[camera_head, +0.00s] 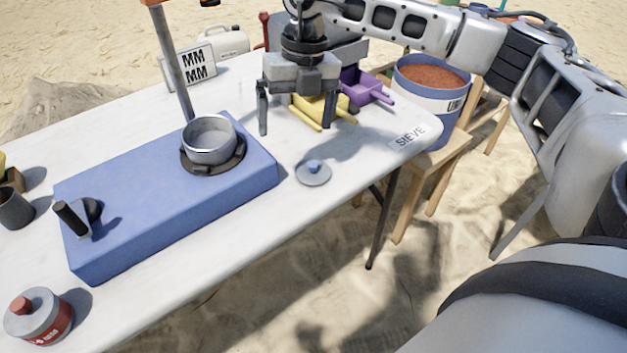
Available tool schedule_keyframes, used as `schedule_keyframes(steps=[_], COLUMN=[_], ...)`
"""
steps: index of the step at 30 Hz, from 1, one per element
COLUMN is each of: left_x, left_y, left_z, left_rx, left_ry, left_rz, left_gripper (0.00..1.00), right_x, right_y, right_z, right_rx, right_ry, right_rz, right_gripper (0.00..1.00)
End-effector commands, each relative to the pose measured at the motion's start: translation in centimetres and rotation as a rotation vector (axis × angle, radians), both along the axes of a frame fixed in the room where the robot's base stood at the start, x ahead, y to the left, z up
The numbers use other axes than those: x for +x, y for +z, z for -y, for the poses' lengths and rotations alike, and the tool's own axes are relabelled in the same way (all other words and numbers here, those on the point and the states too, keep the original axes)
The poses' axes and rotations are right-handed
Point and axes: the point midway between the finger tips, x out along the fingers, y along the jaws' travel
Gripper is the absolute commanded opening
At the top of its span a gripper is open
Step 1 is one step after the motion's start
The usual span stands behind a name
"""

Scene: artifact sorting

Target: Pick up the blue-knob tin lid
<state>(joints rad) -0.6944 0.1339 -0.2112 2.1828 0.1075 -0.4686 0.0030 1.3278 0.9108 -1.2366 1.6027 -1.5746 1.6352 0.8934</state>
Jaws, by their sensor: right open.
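The tin lid with the blue knob (313,172) lies flat on the white table, to the right of the blue block and near the table's front edge. The lid is a small grey disc with a blue knob at its middle. My right gripper (295,124) is open and points down above the table, behind the lid in the picture, with nothing seen between its fingers. Yellow and purple trays show behind and beside its fingers. My left gripper is not in view.
A red-labelled tin (39,316) stands at the front left. A yellow tray (308,110), a purple tray (362,88) and a blue bucket (432,96) are at the back right.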

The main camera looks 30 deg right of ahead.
Motion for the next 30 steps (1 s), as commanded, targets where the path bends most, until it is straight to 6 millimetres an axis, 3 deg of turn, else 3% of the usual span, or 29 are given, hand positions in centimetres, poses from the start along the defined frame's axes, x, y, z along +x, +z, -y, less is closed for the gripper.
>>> schedule_keyframes(steps=[1, 3, 6, 18, 30], left_x=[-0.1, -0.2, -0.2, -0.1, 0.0], left_y=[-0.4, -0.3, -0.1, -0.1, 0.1], left_z=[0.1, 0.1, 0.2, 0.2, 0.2], left_rx=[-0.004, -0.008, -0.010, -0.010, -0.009], left_ry=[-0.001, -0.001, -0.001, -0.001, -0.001], left_rz=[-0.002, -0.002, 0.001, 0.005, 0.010], left_gripper=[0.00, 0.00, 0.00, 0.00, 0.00], right_x=[0.3, 0.4, 0.4, 0.4, 0.7], right_y=[0.6, 1.3, 1.1, -6.8, -10.6], right_z=[2.0, 3.7, 4.8, 4.7, 4.2], right_rx=[-0.066, -0.128, -0.163, -0.163, -0.161], right_ry=[-0.037, -0.073, -0.096, -0.093, -0.091], right_rz=[0.012, 0.015, 0.015, 0.013, 0.014], right_gripper=[0.95, 0.95, 0.95, 0.95, 0.95])
